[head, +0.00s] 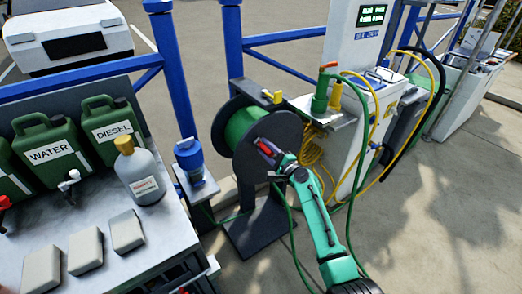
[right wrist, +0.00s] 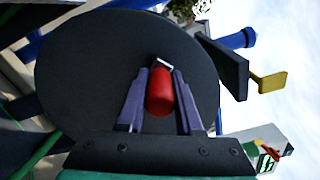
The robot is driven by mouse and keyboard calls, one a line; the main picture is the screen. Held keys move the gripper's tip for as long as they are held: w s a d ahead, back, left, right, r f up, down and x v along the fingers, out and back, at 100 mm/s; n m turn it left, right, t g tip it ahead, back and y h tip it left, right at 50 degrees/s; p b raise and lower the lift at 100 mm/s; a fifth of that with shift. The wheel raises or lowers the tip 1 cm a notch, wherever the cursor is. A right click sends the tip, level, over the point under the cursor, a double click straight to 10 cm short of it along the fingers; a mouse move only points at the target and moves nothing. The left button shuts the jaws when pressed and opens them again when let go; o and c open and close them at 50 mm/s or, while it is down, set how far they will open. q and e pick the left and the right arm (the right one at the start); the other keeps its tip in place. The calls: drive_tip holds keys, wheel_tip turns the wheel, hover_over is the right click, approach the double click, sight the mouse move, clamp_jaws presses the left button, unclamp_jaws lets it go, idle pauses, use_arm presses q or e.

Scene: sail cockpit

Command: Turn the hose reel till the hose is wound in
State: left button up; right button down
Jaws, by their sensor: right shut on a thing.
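The hose reel stands at the middle of the head view, with a dark round side plate (head: 285,127) and green hose (head: 243,122) wound on its drum. My right gripper (head: 268,150) is at the face of this plate, shut on the red crank handle (right wrist: 160,92). In the right wrist view the handle sits between the two fingers (right wrist: 160,100), with the dark plate (right wrist: 95,75) behind it. Green hose (head: 350,220) also hangs in a long loop to the right of my arm. My left gripper is not in view.
A bench (head: 160,225) with green cans, a grey bottle (head: 142,175) and several grey blocks stands at left. Blue posts (head: 172,70) and rails rise behind. A white dispenser cabinet (head: 365,120) with yellow hose is close right of the reel. Open pavement (head: 430,220) lies at right.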

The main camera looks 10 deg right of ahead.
drive_tip(key=shift+w+d+r+m+p, duration=0.3)
drive_tip(key=shift+d+r+m, duration=0.2)
drive_tip(key=shift+m, duration=0.2)
drive_tip(key=shift+w+d+r+m+p, duration=0.15)
drive_tip(key=shift+d+r+m+p, duration=0.15)
drive_tip(key=shift+d+m, duration=0.35)
drive_tip(key=shift+a+r, duration=0.1)
drive_tip(key=c, duration=0.6)
unclamp_jaws()
drive_tip(key=shift+w+f, duration=0.1)
drive_tip(key=shift+f, duration=0.1)
drive_tip(key=v, duration=1.4)
drive_tip(key=shift+s, duration=0.3)
